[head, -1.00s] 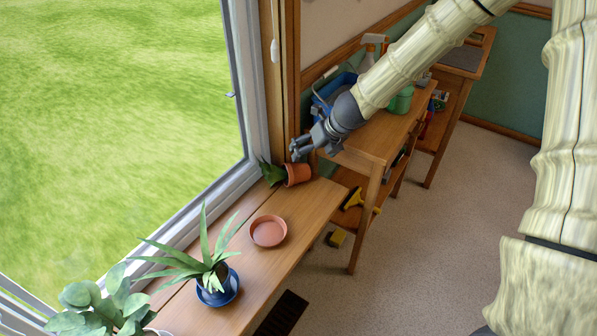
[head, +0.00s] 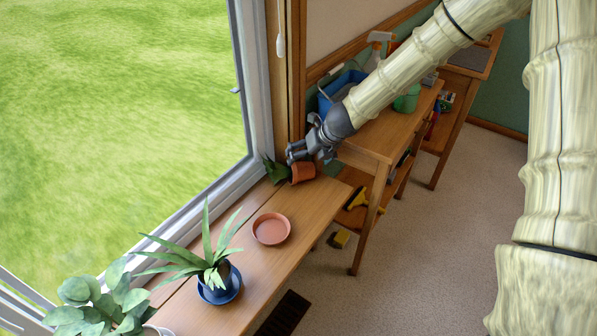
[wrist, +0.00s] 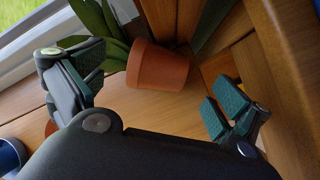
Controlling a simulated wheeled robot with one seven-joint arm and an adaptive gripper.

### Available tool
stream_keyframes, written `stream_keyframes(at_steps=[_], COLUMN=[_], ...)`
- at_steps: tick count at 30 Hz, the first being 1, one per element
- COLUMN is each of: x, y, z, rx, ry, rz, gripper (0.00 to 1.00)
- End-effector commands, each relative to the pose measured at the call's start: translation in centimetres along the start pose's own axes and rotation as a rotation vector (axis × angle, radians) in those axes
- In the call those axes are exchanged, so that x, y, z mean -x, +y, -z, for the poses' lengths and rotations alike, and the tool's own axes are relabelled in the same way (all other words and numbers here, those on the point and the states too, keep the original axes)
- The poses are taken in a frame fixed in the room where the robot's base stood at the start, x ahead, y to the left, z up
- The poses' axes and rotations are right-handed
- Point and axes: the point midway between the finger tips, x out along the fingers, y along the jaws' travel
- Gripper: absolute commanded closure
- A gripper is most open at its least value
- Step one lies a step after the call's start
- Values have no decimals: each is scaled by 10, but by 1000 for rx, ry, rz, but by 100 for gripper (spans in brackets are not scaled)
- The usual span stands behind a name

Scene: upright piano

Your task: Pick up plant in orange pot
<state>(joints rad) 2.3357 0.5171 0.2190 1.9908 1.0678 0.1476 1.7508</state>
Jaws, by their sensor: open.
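The plant in the orange pot (head: 302,174) lies tipped on its side at the far end of the wooden sill, its green leaves (head: 276,171) toward the window. In the wrist view the orange pot (wrist: 158,66) is ahead of the fingers, its rim on the left, with leaves above and left of it. My gripper (head: 297,155) is open and empty, just above the pot in the head view. In the wrist view its green-padded fingers (wrist: 160,92) are spread wide to either side, with the pot beyond and between them. The gripper partly covers the pot in the head view.
An empty orange saucer (head: 271,229) lies on the sill (head: 308,205). A spiky plant in a blue pot (head: 219,282) and a leafy plant (head: 98,306) stand nearer. The window frame (head: 247,100) borders the left. A wooden table (head: 375,142) with a blue bucket (head: 340,88) stands right.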

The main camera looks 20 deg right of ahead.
Motion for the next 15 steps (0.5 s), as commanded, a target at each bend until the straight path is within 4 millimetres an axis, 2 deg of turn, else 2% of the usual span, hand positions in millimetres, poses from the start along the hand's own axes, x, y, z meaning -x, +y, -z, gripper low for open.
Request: stream_keyframes(at_steps=[9, 15], x=[-39, -43], y=[-2, -1], z=[0, -1], rx=[-2, -1], ry=[1, 0], rz=[0, 0], gripper=[0, 0])
